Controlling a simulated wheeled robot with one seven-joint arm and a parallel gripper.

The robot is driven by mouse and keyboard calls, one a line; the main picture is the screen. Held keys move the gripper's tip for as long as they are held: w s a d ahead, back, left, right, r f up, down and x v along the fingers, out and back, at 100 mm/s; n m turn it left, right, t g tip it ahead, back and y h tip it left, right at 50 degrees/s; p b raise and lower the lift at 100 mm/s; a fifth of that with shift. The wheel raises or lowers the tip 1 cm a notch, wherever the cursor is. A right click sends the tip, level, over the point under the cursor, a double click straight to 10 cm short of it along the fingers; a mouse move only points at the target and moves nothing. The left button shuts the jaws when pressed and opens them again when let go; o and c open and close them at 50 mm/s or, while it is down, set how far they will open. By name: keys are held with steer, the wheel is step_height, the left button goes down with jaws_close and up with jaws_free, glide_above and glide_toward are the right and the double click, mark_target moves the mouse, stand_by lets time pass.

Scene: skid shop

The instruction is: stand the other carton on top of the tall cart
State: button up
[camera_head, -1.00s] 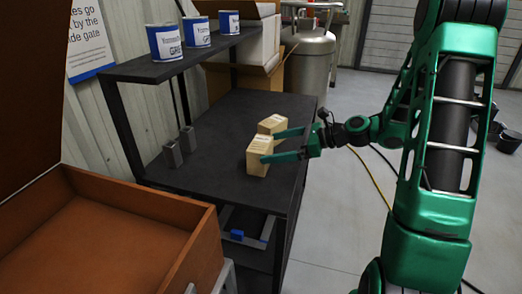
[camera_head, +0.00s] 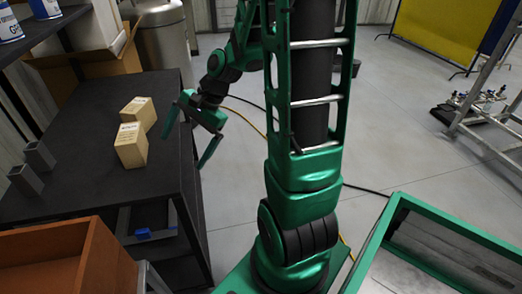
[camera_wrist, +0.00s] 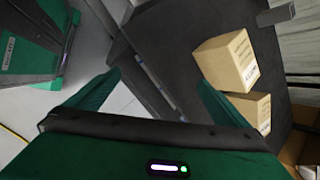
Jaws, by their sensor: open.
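Two small tan cartons stand close together on the black bench top: the near carton (camera_head: 131,147) and the far carton (camera_head: 138,110). The wrist view shows the near carton (camera_wrist: 228,60) and, below it, the far carton (camera_wrist: 254,110). My gripper (camera_head: 183,150) is open and empty, beyond the bench's right edge and apart from both cartons. Its spread fingers (camera_wrist: 160,82) have the bench edge and floor between them in the wrist view. I cannot tell for sure which piece is the tall cart; a green-framed piece (camera_head: 440,232) stands at lower right.
Two grey blocks (camera_head: 36,158) stand on the bench (camera_head: 85,110) at left. An orange-brown tray (camera_head: 75,250) is at lower left. Blue-labelled cans (camera_head: 45,8) sit on the upper shelf. A yellow cable (camera_head: 245,118) crosses the floor. The floor right of my arm is fairly open.

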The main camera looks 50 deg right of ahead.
steer(key=s+d+r+n+g+h, duration=0.2)
steer(key=s+d+n, duration=0.2)
steer(key=s, duration=0.7)
steer(key=s+d+r+n+g+h, duration=0.1)
steer(key=s+d+r+n+h, duration=0.2)
steer(key=s, duration=0.9)
steer(key=shift+d+n+g, duration=0.4)
steer(key=shift+n, duration=0.7)
steer(key=shift+w+f, duration=0.2)
steer(key=shift+w, duration=0.45)
